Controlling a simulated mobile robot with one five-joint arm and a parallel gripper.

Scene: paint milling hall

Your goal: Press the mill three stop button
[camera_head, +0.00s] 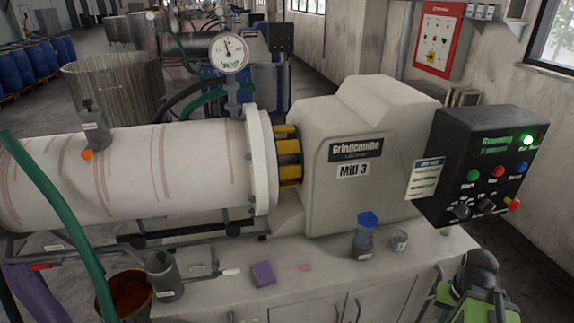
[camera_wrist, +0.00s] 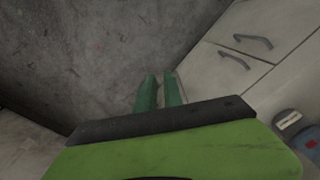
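The Mill 3 machine (camera_head: 365,150) carries a black control box (camera_head: 455,150) at its right end. Its small screen (camera_head: 496,144) reads "Running", and a green lamp (camera_head: 528,140) glows beside it. A row below holds a green button (camera_head: 473,175), a red button (camera_head: 498,171) and a blue button (camera_head: 521,167); their labels are too small to read surely. Another red knob (camera_head: 514,204) sits at the lower right corner. My gripper (camera_wrist: 160,80) shows two green fingers close together, apparently empty, with a thin gap. My arm is low at right in the head view, below the box.
The bench (camera_head: 330,275) under the mill bears a blue-topped bottle (camera_head: 364,235), a small can (camera_head: 399,240), a purple block (camera_head: 263,273) and a grey oiler (camera_head: 163,275). A paper tag (camera_head: 424,178) hangs left of the box. Cabinet doors (camera_wrist: 245,50) show beside my fingers.

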